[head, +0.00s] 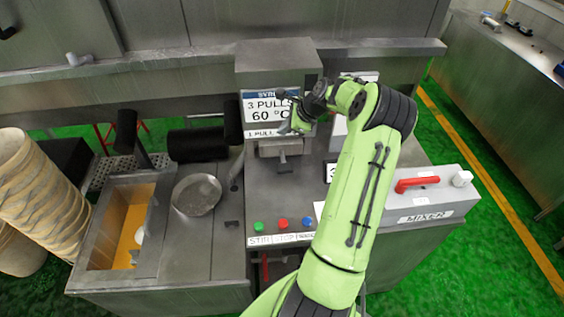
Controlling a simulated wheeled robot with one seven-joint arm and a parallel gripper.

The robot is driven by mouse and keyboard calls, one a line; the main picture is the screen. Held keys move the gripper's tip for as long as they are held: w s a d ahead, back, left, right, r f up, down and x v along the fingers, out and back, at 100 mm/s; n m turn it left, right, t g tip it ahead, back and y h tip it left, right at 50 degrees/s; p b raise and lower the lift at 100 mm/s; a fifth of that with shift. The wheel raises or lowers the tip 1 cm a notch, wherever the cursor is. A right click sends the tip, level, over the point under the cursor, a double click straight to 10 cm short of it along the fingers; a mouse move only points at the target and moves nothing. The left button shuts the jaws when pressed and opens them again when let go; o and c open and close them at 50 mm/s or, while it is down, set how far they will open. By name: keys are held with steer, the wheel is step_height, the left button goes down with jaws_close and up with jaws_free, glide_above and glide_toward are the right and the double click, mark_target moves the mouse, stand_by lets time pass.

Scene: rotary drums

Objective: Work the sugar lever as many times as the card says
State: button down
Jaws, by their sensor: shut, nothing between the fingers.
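The card (266,107) is on the front of a grey metal dispenser housing (277,62) at the centre. It reads "3 PULLS" and "60 °C", with a smaller line starting "1 PULL" below; my gripper covers its right part. My gripper (295,122) is shut and empty, just in front of the card's right edge. I cannot tell whether it touches the housing. A grey metal piece (283,157) sticks out below the card; I cannot tell whether it is the sugar lever.
Green, red and blue buttons (283,223) line the counter front. A mixer box (425,200) with a red handle (417,184) stands right.

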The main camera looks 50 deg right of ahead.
steer(key=b, duration=0.6)
glide_above(285, 164)
steer(key=w+d, duration=0.1)
step_height(285, 164, down, 7)
steer(key=shift+d+f, duration=0.1)
steer(key=shift+s+f, duration=0.15)
steer(key=shift+f, duration=0.55)
stand_by(0.7)
steer(key=shift+a+f, duration=0.2)
steer(key=shift+f, duration=0.15)
